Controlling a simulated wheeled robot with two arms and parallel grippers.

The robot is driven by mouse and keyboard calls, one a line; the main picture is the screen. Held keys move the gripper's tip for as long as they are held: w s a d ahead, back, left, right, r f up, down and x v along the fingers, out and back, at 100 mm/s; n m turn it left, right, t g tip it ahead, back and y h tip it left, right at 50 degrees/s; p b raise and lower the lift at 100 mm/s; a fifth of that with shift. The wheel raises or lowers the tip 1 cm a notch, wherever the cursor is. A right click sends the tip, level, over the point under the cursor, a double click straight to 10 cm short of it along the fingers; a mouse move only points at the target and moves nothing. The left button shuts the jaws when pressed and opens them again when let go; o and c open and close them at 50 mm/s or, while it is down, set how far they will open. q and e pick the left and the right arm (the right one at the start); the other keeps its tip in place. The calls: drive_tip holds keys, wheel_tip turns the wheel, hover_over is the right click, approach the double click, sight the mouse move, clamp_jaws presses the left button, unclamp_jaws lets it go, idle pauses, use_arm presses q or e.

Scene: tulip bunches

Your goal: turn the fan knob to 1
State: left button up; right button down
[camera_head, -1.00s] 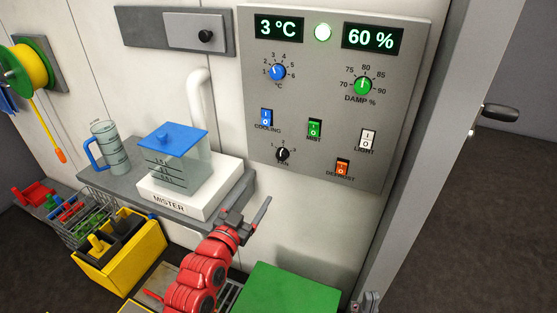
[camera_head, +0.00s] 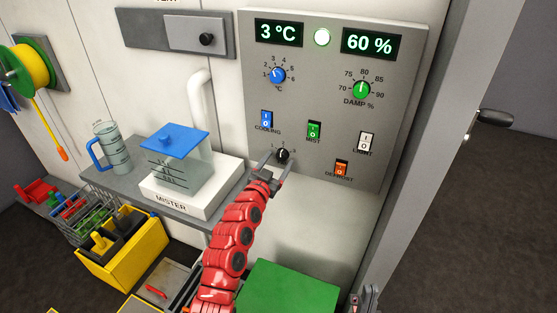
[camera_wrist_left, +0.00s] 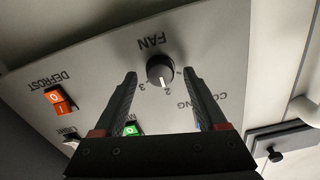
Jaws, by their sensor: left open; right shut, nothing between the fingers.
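The fan knob (camera_head: 282,155) is a small black dial low on the grey control panel (camera_head: 222,0). In the wrist view the knob (camera_wrist_left: 160,71) shows under the upside-down word FAN, its white mark pointing toward the 2. My left gripper (camera_head: 275,164) is open at the knob. In the wrist view its fingers (camera_wrist_left: 160,80) stand apart on either side of the knob, with gaps showing on both sides. My right gripper (camera_head: 367,300) is shut and empty at the bottom edge, partly cut off.
The orange defrost switch (camera_head: 341,168), green mist switch (camera_head: 314,130) and blue cooling switch (camera_head: 266,119) sit close around the knob. The white mister base (camera_head: 190,196) with its tank (camera_head: 180,160) stands left of my arm. A green box (camera_head: 290,287) lies below.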

use_arm(q)
drive_tip(key=shift+w+d, duration=0.15)
drive_tip(key=shift+w, duration=0.25)
clamp_jaws()
